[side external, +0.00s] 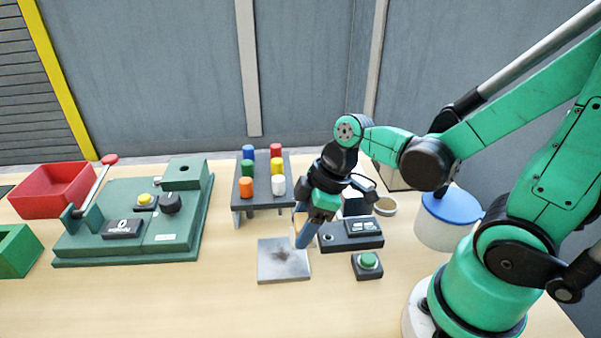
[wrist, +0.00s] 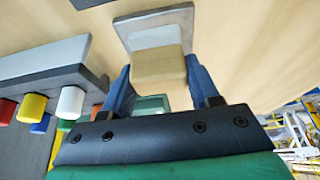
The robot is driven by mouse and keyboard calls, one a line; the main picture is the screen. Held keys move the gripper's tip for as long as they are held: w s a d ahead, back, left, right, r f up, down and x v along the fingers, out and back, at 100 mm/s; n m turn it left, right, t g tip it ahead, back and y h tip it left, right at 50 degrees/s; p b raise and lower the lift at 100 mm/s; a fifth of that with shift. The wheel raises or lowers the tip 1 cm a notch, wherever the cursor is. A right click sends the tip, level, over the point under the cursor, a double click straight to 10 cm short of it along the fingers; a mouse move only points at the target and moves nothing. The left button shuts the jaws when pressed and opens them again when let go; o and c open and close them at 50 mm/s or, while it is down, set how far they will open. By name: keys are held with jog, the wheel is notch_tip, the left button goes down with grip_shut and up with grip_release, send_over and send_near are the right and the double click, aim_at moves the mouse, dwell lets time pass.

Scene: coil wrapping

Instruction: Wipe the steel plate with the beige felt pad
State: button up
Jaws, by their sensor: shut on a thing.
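The steel plate (side external: 272,270) lies flat on the table, grey with a dark smudge around its middle. It also shows in the wrist view (wrist: 128,24), partly behind the pad. The beige felt pad (wrist: 158,68) is a small block between the blue fingers of my gripper (wrist: 158,85). In the side view my gripper (side external: 303,240) points down, tilted, at the plate's right edge, shut on the pad. The pad is mostly hidden by the fingers there. I cannot tell whether the pad touches the plate.
A rack (side external: 262,191) with several coloured pegs stands behind the plate. A dark device (side external: 352,236) and a green button box (side external: 368,265) sit to the right. A green winding fixture (side external: 135,215) and red bin (side external: 55,188) are left. The front table is clear.

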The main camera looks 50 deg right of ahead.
jog(key=shift+r, duration=2.15)
